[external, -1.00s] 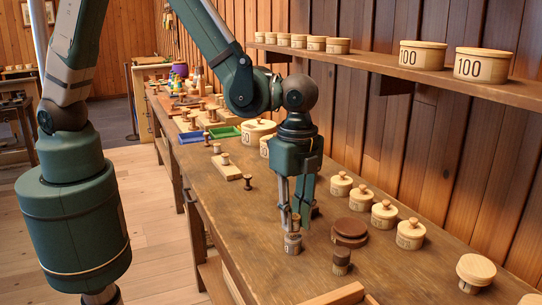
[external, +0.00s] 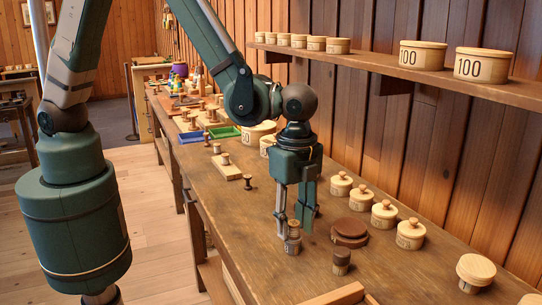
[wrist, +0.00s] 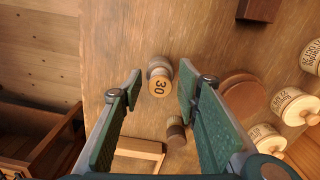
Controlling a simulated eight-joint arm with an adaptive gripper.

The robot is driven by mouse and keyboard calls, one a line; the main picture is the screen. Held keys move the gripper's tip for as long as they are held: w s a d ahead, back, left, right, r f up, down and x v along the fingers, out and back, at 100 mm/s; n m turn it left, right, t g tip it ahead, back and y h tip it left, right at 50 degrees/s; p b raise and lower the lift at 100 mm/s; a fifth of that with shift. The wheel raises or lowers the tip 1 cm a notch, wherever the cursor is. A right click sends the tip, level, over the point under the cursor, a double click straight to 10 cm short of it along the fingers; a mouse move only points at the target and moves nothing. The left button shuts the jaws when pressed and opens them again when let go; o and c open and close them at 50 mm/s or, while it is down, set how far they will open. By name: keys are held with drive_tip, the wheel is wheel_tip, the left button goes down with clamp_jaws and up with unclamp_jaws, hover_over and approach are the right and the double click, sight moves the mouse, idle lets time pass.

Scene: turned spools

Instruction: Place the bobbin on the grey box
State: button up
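A turned wooden bobbin (external: 293,227) with a tan top stands upright on a low greyish round piece (external: 292,245), apparently the grey box, on the bench. In the wrist view the bobbin's top (wrist: 160,86) bears the number 30, and the greyish piece (wrist: 158,64) shows only partly behind it. My gripper (external: 296,231) is open, pointing down, with one finger on each side of the bobbin. In the wrist view my gripper (wrist: 162,75) has a visible gap between each finger and the bobbin.
A dark spool (external: 341,262) and a brown round disc (external: 349,232) stand close on the right. Several lidded round boxes (external: 384,214) line the wall side. A wooden frame (external: 338,296) lies at the front. The bench left of my gripper is mostly clear.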

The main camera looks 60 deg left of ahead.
sight(293, 220)
drive_tip(key=shift+r, duration=0.15)
wheel_tip(293, 220, up, 12)
drive_tip(key=shift+p, duration=0.4)
idle(0.7)
idle(0.6)
drive_tip(key=shift+a, duration=0.1)
drive_tip(key=a+r+n+t+h, duration=0.15)
drive_tip(key=a+r+n, duration=0.25)
drive_tip(key=a+r, duration=0.55)
drive_tip(key=a+r+n+t, duration=0.2)
drive_tip(key=a+r+n, duration=0.2)
drive_tip(key=a, duration=1)
drive_tip(key=s+a+r+n+t, duration=0.1)
drive_tip(key=s+a+n, duration=0.3)
drive_tip(key=a, duration=0.5)
drive_tip(key=s+a+r+n+t+y, duration=0.1)
drive_tip(key=s+a+r+n+t, duration=0.1)
drive_tip(key=s+a, duration=0.4)
drive_tip(key=a+n, duration=0.1)
drive_tip(key=a, duration=0.2)
drive_tip(key=shift+a+r+n+t, duration=0.15)
drive_tip(key=shift+r+n+t, duration=0.15)
drive_tip(key=shift+n+t, duration=0.1)
